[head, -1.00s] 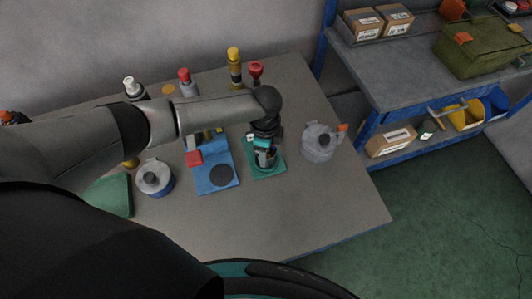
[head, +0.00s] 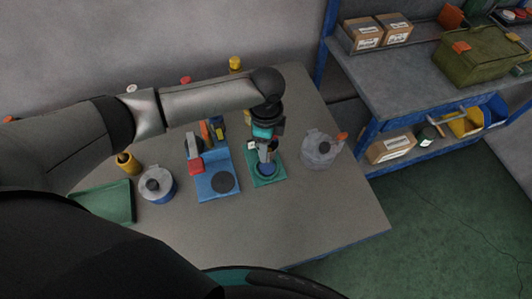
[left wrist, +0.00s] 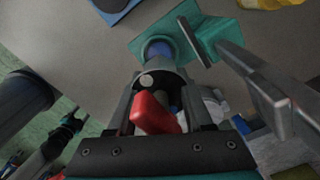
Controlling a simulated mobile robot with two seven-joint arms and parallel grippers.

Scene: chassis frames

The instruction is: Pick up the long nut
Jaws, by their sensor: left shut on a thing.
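My left gripper (head: 265,150) is above the green fixture (head: 280,179) on the table, pointing down. In the left wrist view its fingers (left wrist: 160,95) are shut on a grey metal piece with a round end (left wrist: 147,80), which I take for the long nut. The fingers hide much of it. A red part (left wrist: 152,112) shows between the fingers, close to the camera. Below the held piece, the fixture's round blue seat (left wrist: 158,48) shows; it is also visible in the head view (head: 266,169). My right gripper is not in view.
A blue fixture (head: 207,185) with a dark disc stands left of the green one. A grey pot (head: 318,150) stands close on the right, a blue-grey pot (head: 157,185) further left. The table's front (head: 300,220) is clear. Shelves (head: 400,60) stand at right.

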